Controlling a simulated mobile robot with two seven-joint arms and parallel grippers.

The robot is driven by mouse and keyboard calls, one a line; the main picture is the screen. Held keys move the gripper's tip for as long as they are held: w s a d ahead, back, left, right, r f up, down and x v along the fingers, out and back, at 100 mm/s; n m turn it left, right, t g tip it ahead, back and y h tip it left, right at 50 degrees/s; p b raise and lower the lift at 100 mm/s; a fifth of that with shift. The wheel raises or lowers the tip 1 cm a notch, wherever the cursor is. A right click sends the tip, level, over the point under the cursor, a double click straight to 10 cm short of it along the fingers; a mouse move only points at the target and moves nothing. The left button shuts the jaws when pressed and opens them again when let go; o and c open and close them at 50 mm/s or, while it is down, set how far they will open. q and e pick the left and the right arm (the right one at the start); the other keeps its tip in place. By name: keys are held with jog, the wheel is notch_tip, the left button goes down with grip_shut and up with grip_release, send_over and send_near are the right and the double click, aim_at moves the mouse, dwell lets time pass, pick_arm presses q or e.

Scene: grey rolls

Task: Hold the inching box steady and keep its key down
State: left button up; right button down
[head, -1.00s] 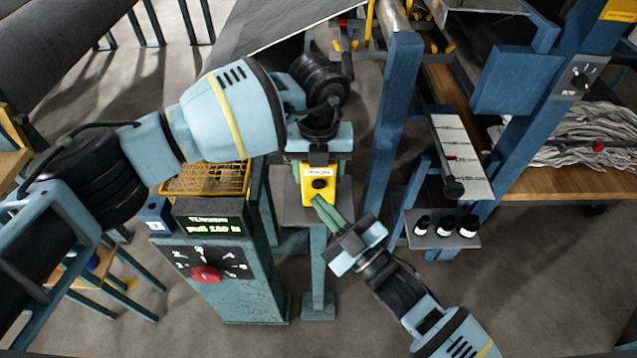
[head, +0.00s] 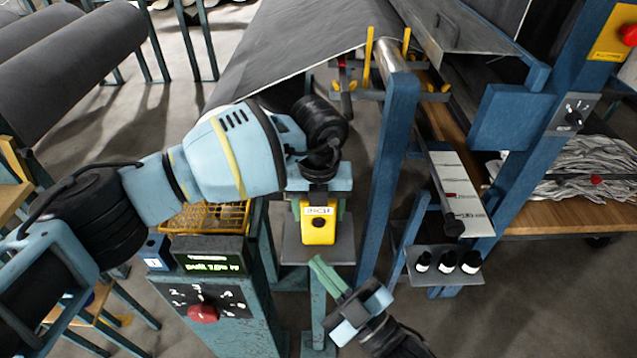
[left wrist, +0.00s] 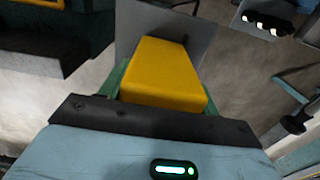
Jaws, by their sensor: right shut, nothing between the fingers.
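The inching box (head: 318,237) is yellow with a white label and a dark round key (head: 319,222) on its face. It sits at a small grey shelf (head: 292,250) on a post. My left gripper (head: 320,206) is at its far end, with green fingers on both sides of it. In the left wrist view the yellow box (left wrist: 165,75) fills the space between the fingers, and the key is not seen. My right gripper (head: 320,264) is shut and empty. Its green fingertips are just in front of the box, apart from the key.
A teal console (head: 230,310) with a red dial (head: 203,313) and green display (head: 212,267) stands left of the box. A blue frame post (head: 388,160) rises close on the right. Small black bottles (head: 446,262) stand on a shelf further right.

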pick_arm(q)
jog(key=o, duration=0.4)
jog(key=shift+o, duration=0.2)
notch_tip(320, 180, up, 12)
jog(key=shift+r, duration=0.1)
dwell(0.4)
